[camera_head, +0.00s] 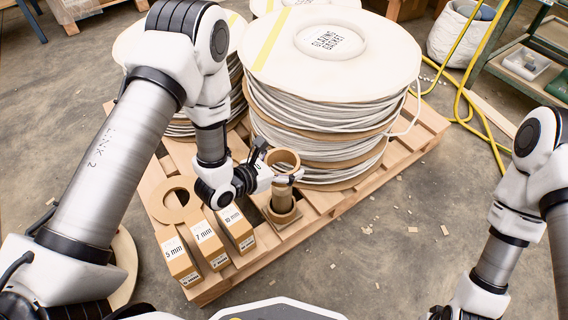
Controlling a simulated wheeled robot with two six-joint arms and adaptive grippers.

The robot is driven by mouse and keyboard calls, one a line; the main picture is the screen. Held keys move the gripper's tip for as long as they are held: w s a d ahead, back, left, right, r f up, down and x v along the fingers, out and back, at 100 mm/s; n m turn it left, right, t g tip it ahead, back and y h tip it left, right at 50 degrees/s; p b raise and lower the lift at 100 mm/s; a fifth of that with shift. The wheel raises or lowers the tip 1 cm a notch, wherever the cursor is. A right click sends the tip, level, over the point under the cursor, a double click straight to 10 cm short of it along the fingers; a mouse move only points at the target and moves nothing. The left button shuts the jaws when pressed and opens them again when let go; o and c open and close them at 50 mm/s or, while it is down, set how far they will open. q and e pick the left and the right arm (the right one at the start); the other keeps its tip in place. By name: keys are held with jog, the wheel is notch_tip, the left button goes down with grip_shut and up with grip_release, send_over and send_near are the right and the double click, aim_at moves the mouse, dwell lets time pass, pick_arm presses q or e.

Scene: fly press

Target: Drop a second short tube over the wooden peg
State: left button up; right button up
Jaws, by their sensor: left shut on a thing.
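My left gripper (283,176) is shut on a short brown tube (283,158) with its open end facing up. The tube is held above the square wooden base (274,224) on the pallet. The wooden peg (282,193) shows below the held tube, and another short tube (283,213) sits around its lower part on the base. The held tube looks in line with the peg; I cannot tell whether the peg's top is inside it. My right arm is at the right edge, with its gripper out of frame.
Large cable reels (330,70) stand on the wooden pallet (412,150) close behind the peg. Boxes labelled 5 mm (178,258), 7 mm (208,240) and 10 mm (236,228) stand to its left. A yellow hose (461,100) lies at right; the floor right of the pallet is mostly clear.

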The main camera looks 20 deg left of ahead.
pick_arm(q)
jog(key=shift+f+b, duration=2.1)
jog(key=shift+b, duration=0.3)
jog(key=shift+f+p, duration=0.25)
jog(key=shift+p, duration=0.05)
jog(key=shift+s+p, duration=0.1)
jog(key=shift+p, duration=0.7)
jog(key=shift+f+b, duration=0.75)
jog(key=shift+f, duration=1.1)
dwell(0.6)
jog(key=o, duration=0.9)
jog(key=shift+o, duration=0.2)
